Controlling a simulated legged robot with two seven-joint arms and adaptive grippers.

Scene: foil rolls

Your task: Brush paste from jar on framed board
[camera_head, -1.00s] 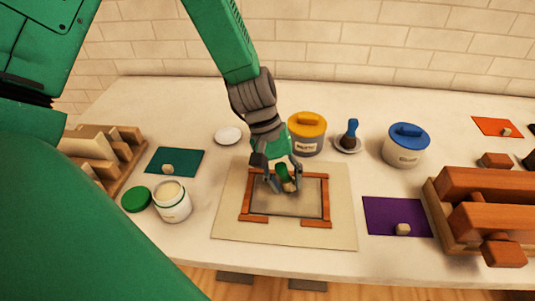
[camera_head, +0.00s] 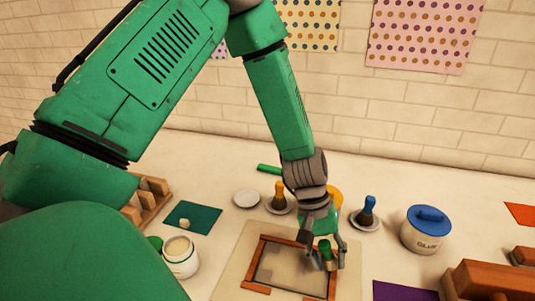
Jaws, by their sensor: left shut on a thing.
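My left gripper (camera_head: 325,258) is shut on a green-handled brush (camera_head: 325,248), over the right part of the framed board. The brush points down; its bristle tip is partly hidden, and I cannot tell whether it touches the board. The framed board (camera_head: 283,266) is a grey-beige panel inside a reddish wooden frame (camera_head: 262,239) with a gap at its front, on a beige mat (camera_head: 230,268). An open white jar (camera_head: 180,258) with pale paste stands left of the mat. Its green lid (camera_head: 155,243) lies behind it, partly hidden. My right gripper is out of view.
Behind the board are an empty white saucer (camera_head: 246,198), a yellow brush (camera_head: 279,195), a blue brush (camera_head: 367,208) and a yellow-lidded jar (camera_head: 335,196) mostly hidden by my gripper. A blue-lidded jar (camera_head: 427,230) stands right. Wooden racks flank both sides.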

